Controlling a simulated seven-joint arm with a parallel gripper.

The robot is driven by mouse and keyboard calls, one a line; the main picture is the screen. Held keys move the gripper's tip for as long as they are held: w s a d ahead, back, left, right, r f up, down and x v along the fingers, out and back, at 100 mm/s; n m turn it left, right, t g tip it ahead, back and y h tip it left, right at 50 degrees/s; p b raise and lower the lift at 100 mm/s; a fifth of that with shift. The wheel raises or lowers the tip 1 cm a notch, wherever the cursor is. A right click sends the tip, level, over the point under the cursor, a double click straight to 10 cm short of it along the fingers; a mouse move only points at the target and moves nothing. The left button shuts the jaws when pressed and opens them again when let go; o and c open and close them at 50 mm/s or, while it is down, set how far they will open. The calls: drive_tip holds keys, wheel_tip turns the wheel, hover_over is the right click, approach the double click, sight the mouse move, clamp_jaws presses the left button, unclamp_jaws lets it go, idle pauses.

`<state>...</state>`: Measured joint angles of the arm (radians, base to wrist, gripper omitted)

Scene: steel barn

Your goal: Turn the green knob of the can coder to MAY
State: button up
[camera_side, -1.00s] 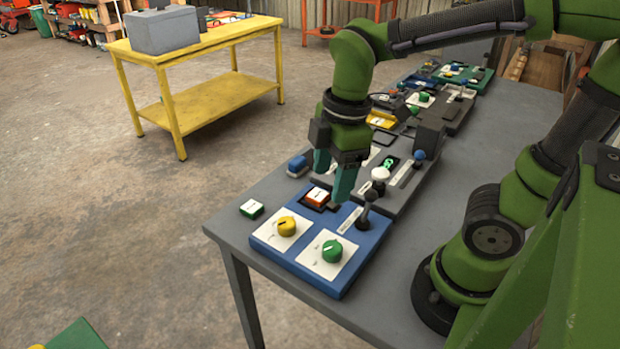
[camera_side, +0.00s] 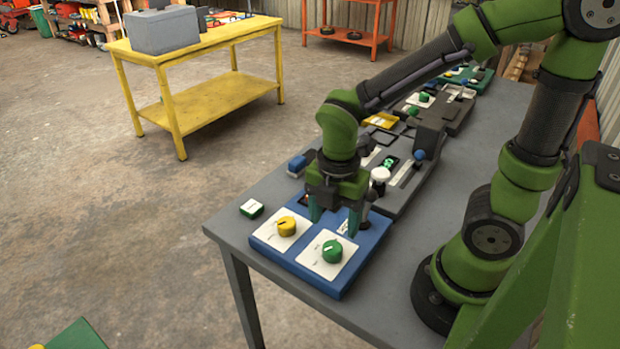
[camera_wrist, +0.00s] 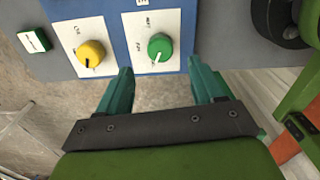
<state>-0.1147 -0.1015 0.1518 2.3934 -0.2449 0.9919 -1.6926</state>
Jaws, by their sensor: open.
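A green knob (camera_side: 332,250) sits on a white plate at the front right of a blue panel (camera_side: 300,264). My gripper (camera_side: 335,222) is open and empty, pointing down just behind the green knob. In the wrist view its fingertips (camera_wrist: 160,68) stand wide apart, with the knob between and beyond them.
A dark lever on the blue panel is partly hidden by my gripper. A green-and-white block (camera_side: 251,209) lies left of the panel on the grey table (camera_side: 232,230). Another panel behind carries a white knob (camera_side: 380,175) and a blue one (camera_side: 419,156). The table's front edge is near.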

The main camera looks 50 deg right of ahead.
sight(333, 246)
wheel_tip(333, 246, down, 7)
drive_tip(key=shift+r, duration=0.1)
idle(0.3)
drive_tip(key=c, duration=1.1)
drive_tip(key=shift+o, duration=0.2)
